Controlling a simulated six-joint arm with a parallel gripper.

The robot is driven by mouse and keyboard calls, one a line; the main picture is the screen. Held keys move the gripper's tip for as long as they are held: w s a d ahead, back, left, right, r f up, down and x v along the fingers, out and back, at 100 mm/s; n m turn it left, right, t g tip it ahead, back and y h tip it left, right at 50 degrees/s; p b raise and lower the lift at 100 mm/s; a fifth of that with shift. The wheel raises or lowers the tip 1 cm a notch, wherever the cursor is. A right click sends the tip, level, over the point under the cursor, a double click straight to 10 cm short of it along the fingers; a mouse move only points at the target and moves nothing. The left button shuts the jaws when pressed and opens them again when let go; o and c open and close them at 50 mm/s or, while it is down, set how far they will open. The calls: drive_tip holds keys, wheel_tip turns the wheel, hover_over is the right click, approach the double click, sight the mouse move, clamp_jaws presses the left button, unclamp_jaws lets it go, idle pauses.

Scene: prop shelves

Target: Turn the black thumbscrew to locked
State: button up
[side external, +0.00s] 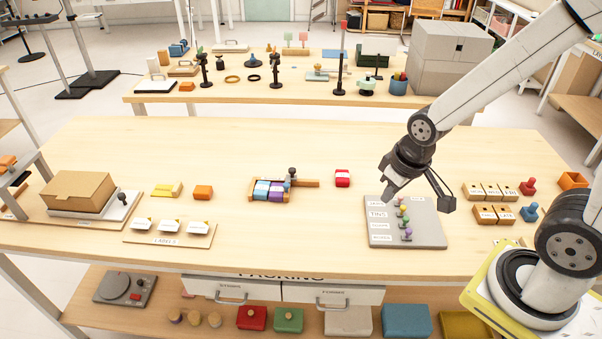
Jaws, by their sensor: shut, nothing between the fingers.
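A black knob (291,173) that looks like a thumbscrew stands on a wooden clamp-like holder (306,183) near the middle of the table. The holder has blue and purple blocks (270,190) in it. Another dark knob (122,197) stands on the light plate by the cardboard box (78,192) at the left. Which one is the task's thumbscrew, and whether it is locked, I cannot tell. My gripper (387,197) is shut and empty, above the grey labelled board, to the right of the holder and apart from both knobs.
The grey board (430,236) carries several small coloured pegs. White label cards (170,227) are at front left. Wooden blocks (491,191) and stamps stand at right. The table's back middle is clear.

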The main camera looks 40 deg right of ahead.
drive_tip(key=o, duration=0.7)
drive_tip(key=shift+w, duration=0.25)
drive_tip(key=shift+o, duration=0.5)
drive_tip(key=w+d+f+n, duration=0.1)
drive_tip(key=w+n, duration=0.1)
drive_tip(key=w, duration=1.3)
drive_tip(key=shift+w+d+f+t+y, duration=0.15)
drive_tip(key=shift+d+f+t+y, duration=0.15)
drive_tip(key=shift+f+y, duration=0.1)
drive_tip(key=n, duration=0.2)
approach(292, 169)
drive_tip(key=s, duration=0.1)
drive_tip(key=shift+w+d+f+n+t+y, duration=0.3)
drive_tip(key=shift+d+f+t+y, duration=0.15)
drive_tip(key=shift+f, duration=0.2)
drive_tip(key=shift+a+f, duration=0.1)
drive_tip(key=shift+f, duration=0.05)
drive_tip(key=shift+x, duration=3.7)
